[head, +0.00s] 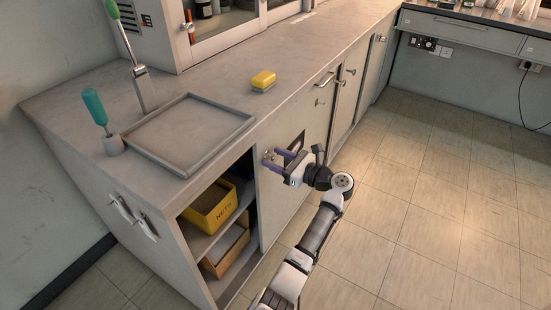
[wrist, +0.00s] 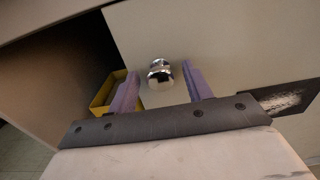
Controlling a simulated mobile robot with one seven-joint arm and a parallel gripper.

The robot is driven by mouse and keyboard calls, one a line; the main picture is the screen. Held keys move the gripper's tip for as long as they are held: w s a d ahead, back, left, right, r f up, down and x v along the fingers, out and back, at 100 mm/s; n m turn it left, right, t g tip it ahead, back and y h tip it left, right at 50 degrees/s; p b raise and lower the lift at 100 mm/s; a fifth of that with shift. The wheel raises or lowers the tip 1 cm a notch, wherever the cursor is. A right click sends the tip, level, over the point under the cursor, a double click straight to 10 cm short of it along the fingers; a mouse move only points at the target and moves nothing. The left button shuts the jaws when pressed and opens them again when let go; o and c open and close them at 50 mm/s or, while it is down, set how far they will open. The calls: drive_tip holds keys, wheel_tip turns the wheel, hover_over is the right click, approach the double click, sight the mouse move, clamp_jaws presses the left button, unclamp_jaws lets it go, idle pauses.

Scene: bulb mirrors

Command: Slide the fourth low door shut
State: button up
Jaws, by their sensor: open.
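A pale low door panel (head: 279,205) stands just right of an open compartment in the long cabinet; it fills most of the wrist view (wrist: 230,40). A round chrome knob (wrist: 158,74) sits on this door. My gripper (head: 276,157) is in front of the door, near its upper part. In the wrist view my open gripper (wrist: 160,88) has its purple fingers on either side of the knob, with gaps visible. I cannot tell whether a finger touches it. In the head view the knob is not clear.
The open compartment holds a yellow bin (head: 210,209) above a cardboard box (head: 226,251). A dark plate (wrist: 285,97) is on the door. On the counter are a grey tray (head: 189,132), a yellow block (head: 263,81) and green-handled levers (head: 95,107). The tiled floor (head: 430,210) is clear.

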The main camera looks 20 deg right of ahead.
drive_tip(key=shift+w+a, duration=0.15)
drive_tip(key=shift+w, duration=0.05)
clamp_jaws()
idle(0.3)
